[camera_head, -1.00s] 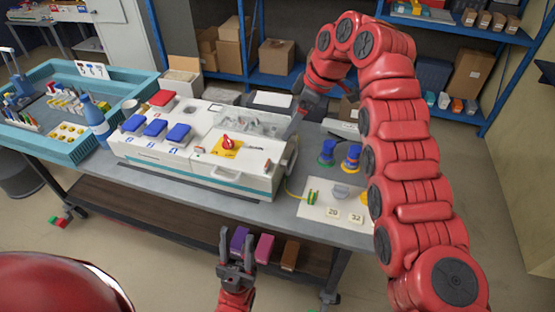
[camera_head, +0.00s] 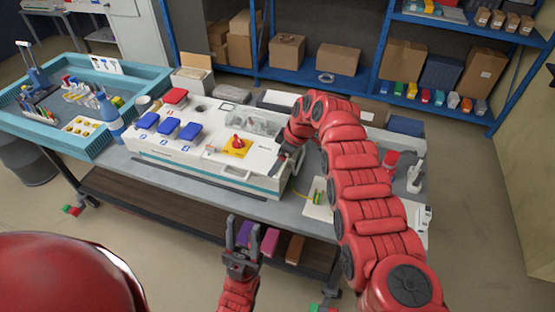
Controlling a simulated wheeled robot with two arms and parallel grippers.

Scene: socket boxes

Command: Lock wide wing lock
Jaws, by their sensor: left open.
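A white socket box (camera_head: 165,143) stands on the table. A red winged knob (camera_head: 239,141) sits on a yellow plate (camera_head: 231,150) on the box's top, right of middle. I cannot tell if this is the wide wing lock. My left gripper (camera_head: 243,226) is open and empty in front of the table, below the box in the picture, with its fingers pointing up. My right arm reaches over the table from the right. Its gripper (camera_head: 279,164) is small and dark at the box's right end, close to the front edge; whether it touches the box is unclear.
A blue bottle (camera_head: 109,115) and a teal tray (camera_head: 104,142) stand to the left. Purple and brown blocks (camera_head: 295,248) lie on the lower shelf, close behind my left gripper.

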